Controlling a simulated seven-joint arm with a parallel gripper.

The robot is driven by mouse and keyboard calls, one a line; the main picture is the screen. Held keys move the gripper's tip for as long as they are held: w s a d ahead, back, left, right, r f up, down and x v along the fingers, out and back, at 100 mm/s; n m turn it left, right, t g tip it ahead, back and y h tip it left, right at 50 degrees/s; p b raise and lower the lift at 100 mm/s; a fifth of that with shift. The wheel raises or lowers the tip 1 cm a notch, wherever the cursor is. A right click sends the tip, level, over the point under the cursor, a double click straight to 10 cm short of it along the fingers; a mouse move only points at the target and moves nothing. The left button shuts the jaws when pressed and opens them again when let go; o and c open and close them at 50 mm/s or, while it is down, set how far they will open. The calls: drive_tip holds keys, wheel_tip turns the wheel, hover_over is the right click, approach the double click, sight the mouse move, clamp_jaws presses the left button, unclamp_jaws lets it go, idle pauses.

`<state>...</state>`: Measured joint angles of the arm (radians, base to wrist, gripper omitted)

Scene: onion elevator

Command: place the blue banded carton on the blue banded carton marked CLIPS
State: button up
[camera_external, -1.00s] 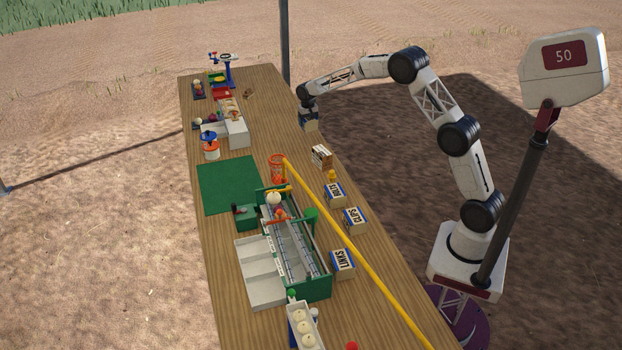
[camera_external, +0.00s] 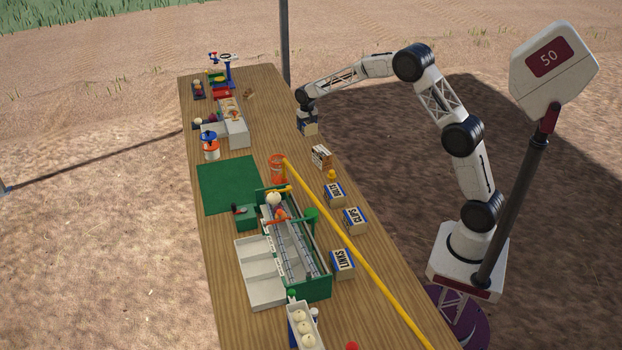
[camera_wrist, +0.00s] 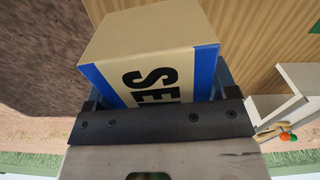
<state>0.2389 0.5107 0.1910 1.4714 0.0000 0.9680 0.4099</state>
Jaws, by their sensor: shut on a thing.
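My gripper (camera_external: 306,113) is shut on a tan carton with blue bands (camera_wrist: 150,55), near the table's right edge toward the far end. In the wrist view the carton fills the middle, with part of a black label reading "SE" visible. In the external view the held carton (camera_external: 308,127) is small and hangs under the gripper; whether it touches the table I cannot tell. The blue banded carton marked CLIPS (camera_external: 354,218) sits on the table's right side, between the cartons marked BOLTS and LINKS, well apart from my gripper. Its top is bare.
The carton marked BOLTS (camera_external: 335,193) has a small yellow figure behind it. The carton marked LINKS (camera_external: 342,262) is nearer. A brown-and-white box (camera_external: 321,157) stands between my gripper and BOLTS. A long yellow pole (camera_external: 350,248) slants past the cartons. An orange basket (camera_external: 278,168) is left.

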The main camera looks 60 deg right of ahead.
drive_tip(key=s+a+r+n, duration=0.2)
drive_tip(key=s+a, duration=1.1)
drive_tip(key=a, duration=0.1)
drive_tip(key=s+a+r+n, duration=0.2)
drive_tip(key=s+a+r, duration=0.1)
drive_tip(key=s+a, duration=1.05)
drive_tip(key=s+a+f+n, duration=0.1)
drive_tip(key=s+a, duration=0.2)
drive_tip(key=s, duration=0.8)
drive_tip(key=s+a+f+n, duration=0.1)
drive_tip(key=s+a+f, duration=0.1)
drive_tip(key=s, duration=0.8)
drive_tip(key=s+a+f+n, duration=0.1)
drive_tip(key=s+a, duration=0.4)
drive_tip(key=s, duration=0.6)
drive_tip(key=shift+s+f, duration=0.3)
drive_tip(key=shift+f, duration=0.05)
drive_tip(key=shift+w+a, duration=0.1)
drive_tip(key=shift+w, duration=0.05)
hover_over(355, 216)
drive_tip(key=shift+f, duration=0.75)
drive_tip(key=shift+f, duration=1.75)
drive_tip(key=shift+f, duration=0.1)
